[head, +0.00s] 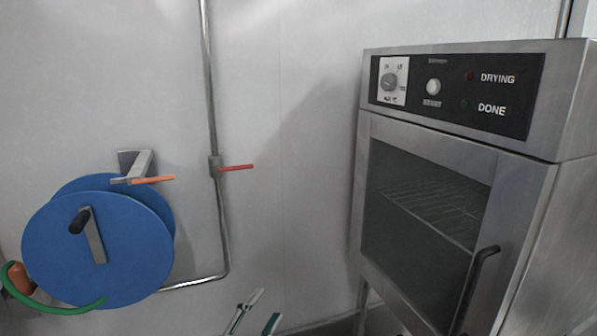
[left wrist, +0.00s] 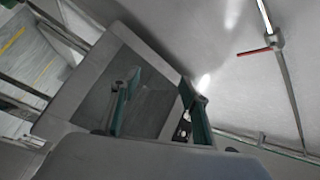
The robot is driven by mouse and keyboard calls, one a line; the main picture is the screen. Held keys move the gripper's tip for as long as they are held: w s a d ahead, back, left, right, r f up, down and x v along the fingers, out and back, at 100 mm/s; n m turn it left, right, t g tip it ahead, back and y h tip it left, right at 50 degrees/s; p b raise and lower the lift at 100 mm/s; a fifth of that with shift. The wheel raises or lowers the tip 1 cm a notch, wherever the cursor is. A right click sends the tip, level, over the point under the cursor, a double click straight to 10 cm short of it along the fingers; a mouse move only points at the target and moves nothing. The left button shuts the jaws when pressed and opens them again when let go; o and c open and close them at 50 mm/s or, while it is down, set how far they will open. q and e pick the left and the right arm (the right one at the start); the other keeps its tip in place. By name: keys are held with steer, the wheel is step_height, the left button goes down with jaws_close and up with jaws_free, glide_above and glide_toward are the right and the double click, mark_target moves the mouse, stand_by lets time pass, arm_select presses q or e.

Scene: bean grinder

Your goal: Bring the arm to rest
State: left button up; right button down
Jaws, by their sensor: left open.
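My left gripper (head: 262,308) shows at the bottom edge of the head view, near the wall and left of the drying oven. Only its two fingertips are in that view; they stand apart with nothing between them. In the left wrist view both green-padded fingers of the left gripper (left wrist: 160,84) are spread and empty. Behind them is a grey box-like body with a dark panel, seen tilted. The rest of my left arm is hidden in the head view. My right gripper is in neither view.
A steel drying oven (head: 455,140) with a closed glass door stands at the right. A blue hose reel (head: 60,250) with a green hose hangs at the left. A wall pipe has a red valve handle (head: 236,167), also in the left wrist view (left wrist: 253,52). Bare wall lies between.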

arm_select(q)
steer(key=s+a+f+n+g+y, duration=0.2)
steer(key=s+a+f+n, duration=0.2)
steer(key=s+f, duration=0.4)
steer(key=s+a+f+n+g+y, duration=0.2)
steer(key=s+a+f+n, duration=0.2)
steer(key=s+f, duration=0.4)
steer(key=s+a+f+n+g+y, duration=0.2)
steer(key=s+a+f+n, duration=0.2)
steer(key=s+f, duration=0.4)
step_height(320, 180, down, 3)
steer(key=shift+s+r+n, duration=0.1)
steer(key=shift+s+n, duration=0.25)
steer(key=shift+n, duration=0.15)
